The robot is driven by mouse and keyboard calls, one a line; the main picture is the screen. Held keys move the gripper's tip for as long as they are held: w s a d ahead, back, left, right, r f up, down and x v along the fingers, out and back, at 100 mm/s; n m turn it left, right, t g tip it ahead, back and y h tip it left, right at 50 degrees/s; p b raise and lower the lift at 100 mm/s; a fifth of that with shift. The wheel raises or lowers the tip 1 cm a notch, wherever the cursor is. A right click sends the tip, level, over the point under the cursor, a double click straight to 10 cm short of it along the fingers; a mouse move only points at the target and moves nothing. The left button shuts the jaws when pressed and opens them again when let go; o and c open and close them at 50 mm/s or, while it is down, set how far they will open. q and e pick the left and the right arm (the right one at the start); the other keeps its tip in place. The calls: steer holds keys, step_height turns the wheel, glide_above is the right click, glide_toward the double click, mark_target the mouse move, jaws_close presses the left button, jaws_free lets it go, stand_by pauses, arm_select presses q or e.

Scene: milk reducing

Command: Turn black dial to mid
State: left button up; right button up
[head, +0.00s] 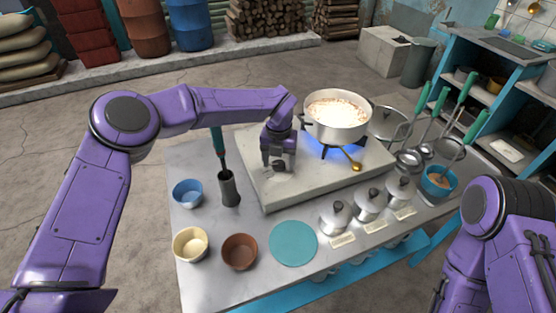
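My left gripper (278,163) points down at the front left of the pale stove slab (305,189). A small dark shape (279,166) shows between its fingertips. It looks like the black dial, but its pointer and setting are hidden. I cannot tell whether the fingers are closed on it. A pot (337,129) of frothy white milk (337,113) stands on the burner, with a blue flame (318,147) beneath it. My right arm is at the lower right and its gripper is not in view.
A wooden spoon (351,160) lies in front of the pot. Ladles (427,150) and a blue bowl (438,181) are at right.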

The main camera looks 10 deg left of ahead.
mark_target(279, 164)
arm_select(q)
steer(key=shift+w+r, duration=0.1)
steer(key=shift+r, duration=0.3)
step_height(279, 164, up, 10)
steer(key=b, duration=0.2)
steer(key=shift+f, duration=0.15)
